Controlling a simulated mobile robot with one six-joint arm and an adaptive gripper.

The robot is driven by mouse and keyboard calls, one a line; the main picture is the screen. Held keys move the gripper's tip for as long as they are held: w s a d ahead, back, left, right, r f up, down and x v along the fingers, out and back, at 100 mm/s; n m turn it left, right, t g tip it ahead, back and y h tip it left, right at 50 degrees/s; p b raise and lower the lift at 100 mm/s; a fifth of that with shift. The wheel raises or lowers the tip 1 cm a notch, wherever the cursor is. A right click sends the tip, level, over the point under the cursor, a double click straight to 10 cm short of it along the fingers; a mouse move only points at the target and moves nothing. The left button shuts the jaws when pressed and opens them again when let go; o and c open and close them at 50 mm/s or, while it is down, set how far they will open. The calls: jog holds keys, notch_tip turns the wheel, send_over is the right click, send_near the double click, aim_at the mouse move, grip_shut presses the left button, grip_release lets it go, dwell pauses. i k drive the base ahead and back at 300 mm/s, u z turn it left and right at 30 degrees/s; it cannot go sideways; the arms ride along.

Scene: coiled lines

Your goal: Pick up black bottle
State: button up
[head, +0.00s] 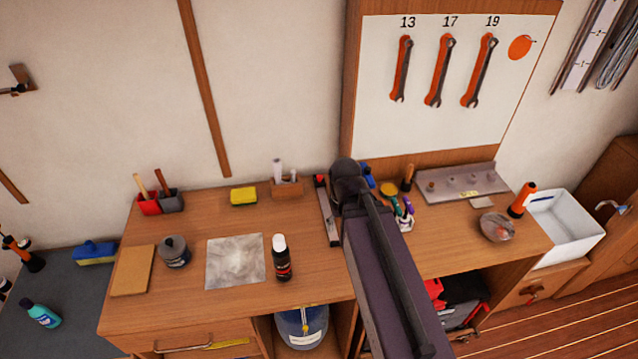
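The black bottle (283,266) stands upright on the wooden workbench (200,310). It has a white cap and a dark label with small red and white marks. It stands just right of a grey square sheet, near the front edge of the bench. My arm reaches over the bench to the right of the bottle and ends in a dark rounded joint near the back. The fingers of my gripper do not show; they are hidden by the arm. Nothing touches the bottle.
A grey sheet (235,262), a round grey tin (174,251) and a brown board (133,270) lie left of the bottle. A long metal tool (328,215) lies to its right. A yellow sponge (243,196) and wooden holder (287,189) are behind. An orange-capped bottle (522,200) stands far right.

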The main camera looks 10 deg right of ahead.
aim_at(280, 251)
jog(key=z, duration=0.35)
jog(key=k, duration=0.75)
jog(key=z, duration=0.6)
jog(key=k, duration=0.95)
jog(key=u, duration=0.4)
